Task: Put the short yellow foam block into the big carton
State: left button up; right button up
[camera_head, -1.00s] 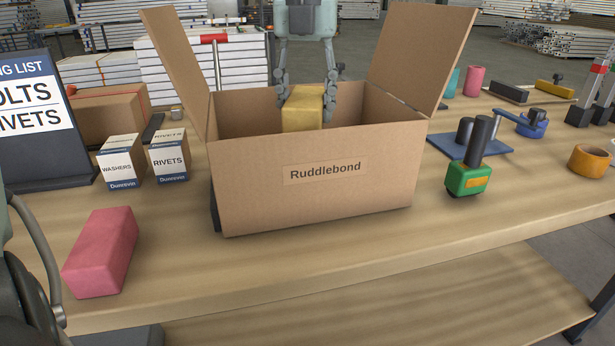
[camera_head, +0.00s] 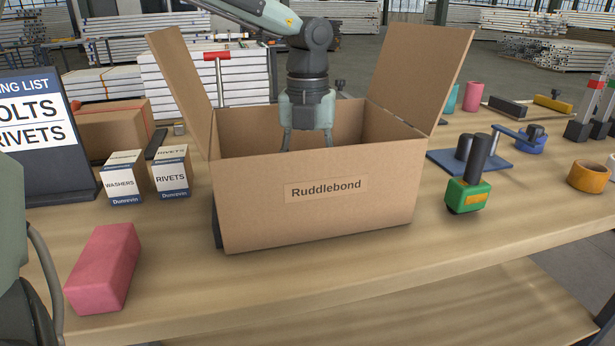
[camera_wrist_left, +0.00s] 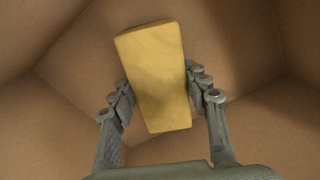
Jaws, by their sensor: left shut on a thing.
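The big carton (camera_head: 320,212), labelled Ruddlebond, stands open on the table with its two side flaps raised. My left gripper (camera_head: 307,140) reaches straight down into it, its fingertips hidden behind the front wall. In the left wrist view, the short yellow foam block (camera_wrist_left: 157,72) is between the two fingers of the left gripper (camera_wrist_left: 158,92), which is shut on it. The block is inside the carton, with brown cardboard walls around it. Whether it touches the carton's bottom I cannot tell. In the head view the block is hidden. My right gripper is not in view.
A pink block (camera_head: 103,268) lies at the front left of the table (camera_head: 350,275). Small boxes labelled Washers (camera_head: 123,177) and Rivets (camera_head: 171,172) stand left of the carton. A green stamp-like tool (camera_head: 467,190) and orange tape roll (camera_head: 588,177) are to the right.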

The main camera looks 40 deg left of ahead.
pick_arm(q)
jog(key=o, duration=0.8)
notch_tip(320, 180, up, 12)
jog(key=shift+r, duration=0.1)
dwell(0.3)
